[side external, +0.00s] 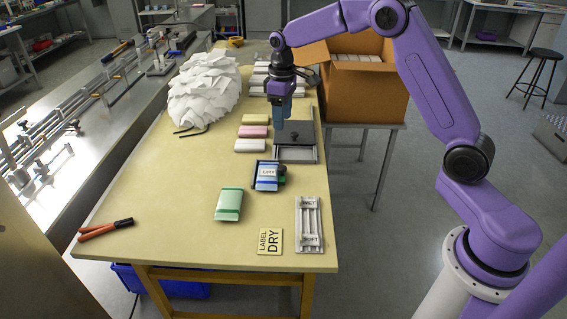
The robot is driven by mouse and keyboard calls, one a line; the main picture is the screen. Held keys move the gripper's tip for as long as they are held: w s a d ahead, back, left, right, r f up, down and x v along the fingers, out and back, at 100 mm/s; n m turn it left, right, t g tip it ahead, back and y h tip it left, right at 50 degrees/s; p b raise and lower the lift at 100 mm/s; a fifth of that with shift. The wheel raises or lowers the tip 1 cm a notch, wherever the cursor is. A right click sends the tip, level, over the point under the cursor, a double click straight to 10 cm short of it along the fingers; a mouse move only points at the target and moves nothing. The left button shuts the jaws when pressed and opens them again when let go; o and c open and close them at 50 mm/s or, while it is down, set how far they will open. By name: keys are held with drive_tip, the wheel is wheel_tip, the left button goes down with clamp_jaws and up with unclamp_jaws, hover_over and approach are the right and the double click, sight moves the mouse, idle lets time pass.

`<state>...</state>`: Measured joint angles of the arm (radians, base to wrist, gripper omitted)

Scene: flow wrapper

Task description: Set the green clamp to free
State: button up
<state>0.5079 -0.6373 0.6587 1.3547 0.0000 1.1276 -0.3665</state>
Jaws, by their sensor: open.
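A small dark green part (283,169), which looks like the green clamp, sits at the right side of a dark holder with a blue and white pack (266,176) in it. It is too small to tell its setting. My gripper (280,127) points down behind it, at the left edge of a dark grey plate (296,133) with a black knob. The gripper is open, and I see nothing held between its fingers. It is apart from the green part. I cannot tell whether the fingertips touch the plate.
Yellow, pink and white packs (252,132) lie left of the plate. A white heap (204,88) and a cardboard box (367,88) stand farther back.

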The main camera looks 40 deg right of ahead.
drive_tip(key=w+d, duration=0.1)
approach(283, 167)
wheel_tip(283, 167, down, 8)
drive_tip(key=shift+s+f, duration=0.1)
idle(0.5)
